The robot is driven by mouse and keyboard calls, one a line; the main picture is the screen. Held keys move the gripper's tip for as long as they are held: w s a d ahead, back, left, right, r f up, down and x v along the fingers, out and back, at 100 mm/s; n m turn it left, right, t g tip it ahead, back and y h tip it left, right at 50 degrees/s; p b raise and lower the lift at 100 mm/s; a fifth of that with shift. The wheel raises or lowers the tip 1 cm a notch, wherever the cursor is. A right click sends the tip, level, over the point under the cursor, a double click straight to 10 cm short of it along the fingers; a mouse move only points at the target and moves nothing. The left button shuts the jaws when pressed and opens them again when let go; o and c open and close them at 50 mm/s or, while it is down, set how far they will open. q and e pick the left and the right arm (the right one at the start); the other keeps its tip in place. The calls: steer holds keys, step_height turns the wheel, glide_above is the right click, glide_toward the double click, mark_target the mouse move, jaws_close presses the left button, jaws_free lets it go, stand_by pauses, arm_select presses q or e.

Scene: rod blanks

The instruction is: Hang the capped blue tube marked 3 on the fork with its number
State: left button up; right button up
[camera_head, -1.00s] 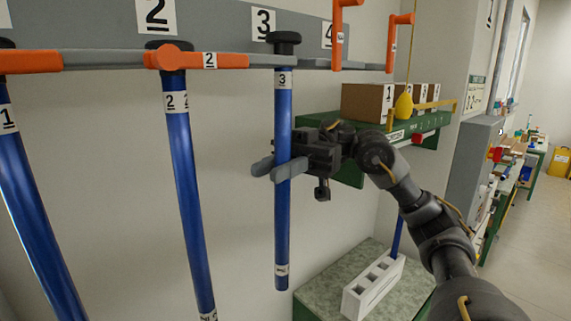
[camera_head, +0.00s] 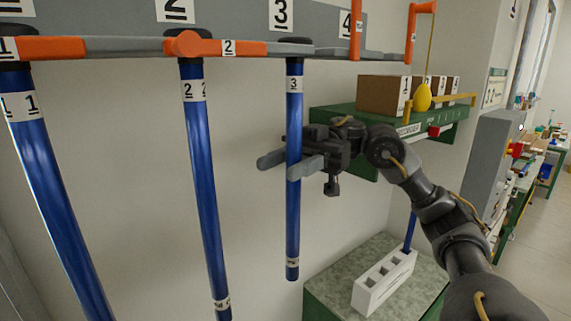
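The blue tube marked 3 (camera_head: 294,110) hangs upright, its black cap (camera_head: 295,41) at the grey fork (camera_head: 309,52) below the number 3 sign (camera_head: 281,14). The cap appears to rest on the prongs. My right gripper (camera_head: 278,168) is around the middle of the tube, one finger behind and one in front. Its fingers look spread, slightly apart from the tube. The far side of the cap and fork is hidden. My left gripper is out of view.
Blue tubes 1 (camera_head: 48,180) and 2 (camera_head: 203,170) hang to the left, with orange bars across their forks. Raised orange bars (camera_head: 356,28) are at the right. A green shelf (camera_head: 350,118) with boxes and a white block (camera_head: 384,283) on a bench stand right.

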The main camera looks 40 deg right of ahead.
steer(key=shift+o, duration=0.2)
steer(key=shift+d, duration=0.1)
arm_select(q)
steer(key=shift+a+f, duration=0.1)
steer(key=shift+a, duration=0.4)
arm_select(e)
steer(key=v, duration=0.4)
steer(key=r+v, duration=0.1)
steer(key=shift+w+d, duration=0.1)
steer(key=shift+d, duration=0.3)
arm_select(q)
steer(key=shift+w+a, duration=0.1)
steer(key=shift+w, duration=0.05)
arm_select(e)
steer(key=shift+w+r, duration=0.1)
arm_select(q)
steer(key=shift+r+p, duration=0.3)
steer(key=shift+p, duration=0.1)
arm_select(e)
steer(key=shift+a+r, duration=0.1)
